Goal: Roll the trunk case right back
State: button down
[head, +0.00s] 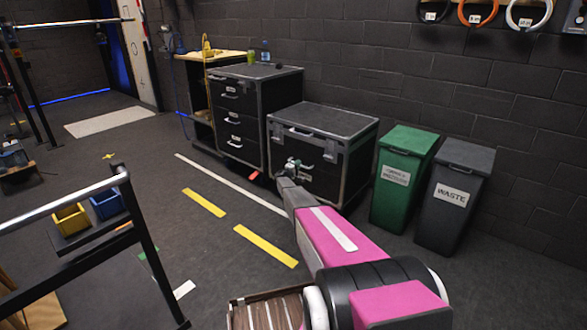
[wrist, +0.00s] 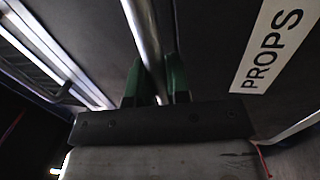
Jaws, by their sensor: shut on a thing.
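The trunk case (head: 335,122) is a black box with metal edges in the head view, standing against the back wall right of the drawer cabinet. My arm reaches to its front, and my gripper (head: 291,164) is at its upper front face. In the wrist view, the case's dark panel (wrist: 205,45) carries a white PROPS label (wrist: 272,48). My gripper's green fingers (wrist: 160,80) are shut on a metal bar handle (wrist: 143,38) running between them. The case's lower front is partly hidden by my arm.
A black drawer cabinet (head: 240,112) stands left of the case. A green bin (head: 402,180) and a dark WASTE bin (head: 453,196) stand to its right. White and yellow floor lines (head: 265,246) lie in front on open floor. A metal rail (head: 70,203) is at the left.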

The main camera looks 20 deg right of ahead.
jog(key=shift+w+d, duration=0.25)
jog(key=shift+d, duration=0.2)
jog(key=shift+w, duration=0.1)
jog(key=c, duration=1.1)
grip_release()
jog(key=shift+d, duration=0.1)
jog(key=v, duration=1.1)
jog(key=shift+d, duration=0.1)
